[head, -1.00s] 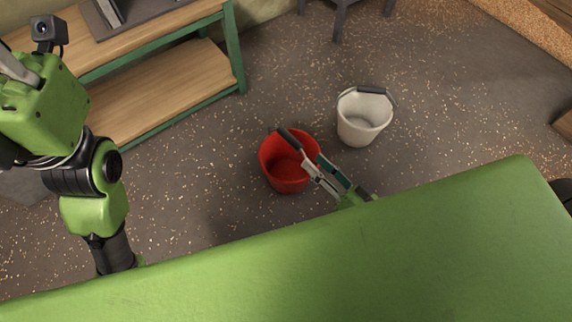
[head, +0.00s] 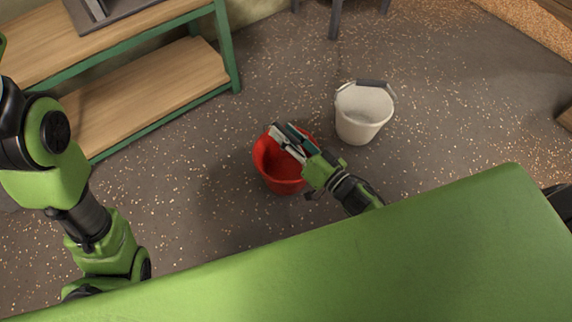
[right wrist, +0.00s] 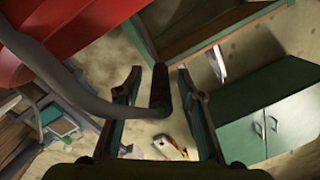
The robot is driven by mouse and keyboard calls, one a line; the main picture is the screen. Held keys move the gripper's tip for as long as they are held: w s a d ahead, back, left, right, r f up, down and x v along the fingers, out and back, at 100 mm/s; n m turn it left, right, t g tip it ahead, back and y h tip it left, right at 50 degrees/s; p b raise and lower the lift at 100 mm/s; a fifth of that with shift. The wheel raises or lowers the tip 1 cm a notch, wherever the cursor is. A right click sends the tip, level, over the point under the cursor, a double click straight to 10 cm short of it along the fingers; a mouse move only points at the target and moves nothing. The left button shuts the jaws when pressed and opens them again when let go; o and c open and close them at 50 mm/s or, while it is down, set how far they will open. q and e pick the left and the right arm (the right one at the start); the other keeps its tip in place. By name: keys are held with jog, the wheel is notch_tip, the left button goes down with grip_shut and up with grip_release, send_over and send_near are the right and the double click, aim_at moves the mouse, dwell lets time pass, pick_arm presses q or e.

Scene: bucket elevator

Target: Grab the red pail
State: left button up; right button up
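The red pail (head: 277,175) stands on the floor in the middle of the head view. My right gripper (head: 284,134) reaches over its rim from the right and hides the pail's handle there. In the right wrist view the red pail (right wrist: 85,22) fills the upper left. Its dark handle bar runs down to a dark grip (right wrist: 160,88), which lies between my right gripper's two fingers (right wrist: 160,78). The fingers are open, with a gap on each side of the grip. My left arm is at the left of the head view, its gripper out of frame.
A white pail (head: 361,118) with a grey-gripped handle stands to the right of the red one. A wooden shelf unit with a green frame (head: 229,55) is at the upper left. The floor between is clear. A green cabinet (right wrist: 262,110) shows in the right wrist view.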

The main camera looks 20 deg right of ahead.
grip_shut()
jog(key=shift+w+r, duration=0.1)
jog(key=shift+r, duration=0.15)
